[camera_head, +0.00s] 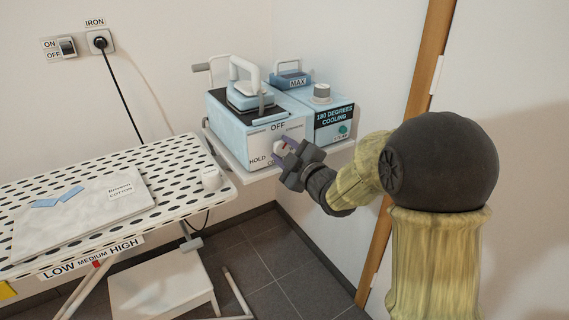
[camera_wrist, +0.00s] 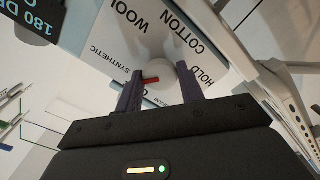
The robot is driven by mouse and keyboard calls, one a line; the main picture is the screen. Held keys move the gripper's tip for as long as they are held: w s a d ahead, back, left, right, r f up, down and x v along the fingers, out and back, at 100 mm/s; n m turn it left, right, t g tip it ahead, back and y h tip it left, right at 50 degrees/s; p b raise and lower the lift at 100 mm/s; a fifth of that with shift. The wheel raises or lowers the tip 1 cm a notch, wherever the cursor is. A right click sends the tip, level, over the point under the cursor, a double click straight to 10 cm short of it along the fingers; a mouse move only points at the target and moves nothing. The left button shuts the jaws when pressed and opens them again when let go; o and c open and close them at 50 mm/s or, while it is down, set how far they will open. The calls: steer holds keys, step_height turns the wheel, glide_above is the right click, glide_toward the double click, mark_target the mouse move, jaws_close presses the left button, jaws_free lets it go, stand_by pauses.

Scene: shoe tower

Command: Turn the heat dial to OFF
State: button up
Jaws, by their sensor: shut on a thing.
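The heat dial is a round white knob on the white front panel of the light-blue iron station (camera_head: 232,133). In the wrist view the dial (camera_wrist: 158,70) has a red pointer mark on its left side, towards the SYNTHETIC label. WOOL, COTTON and HOLD labels surround it. In the head view OFF (camera_head: 277,127) is printed above the dial, which is partly covered by my gripper (camera_head: 287,147). In the wrist view my gripper (camera_wrist: 160,78) has its two purple fingers on either side of the dial, shut on it.
A blue box labelled 180 DEGREES COOLING (camera_head: 334,118) stands to the right. Both are on a white shelf (camera_head: 250,172). The dotted ironing board (camera_head: 175,155) is to the left, and a wall is close on the right.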

steer(key=n+b, duration=0.2)
steer(key=f+n+b, duration=0.1)
steer(key=n+b, duration=0.1)
steer(key=b, duration=0.1)
steer(key=n+b, duration=0.3)
steer(key=shift+r, duration=0.25)
steer(key=shift+r+n, duration=0.1)
steer(key=shift+n, duration=0.2)
steer(key=o, duration=1)
steer(key=shift+r, duration=0.1)
steer(key=p+v, duration=0.3)
steer(key=v, duration=1.4)
steer(key=shift+s+d, duration=0.15)
steer(key=shift+d, duration=0.05)
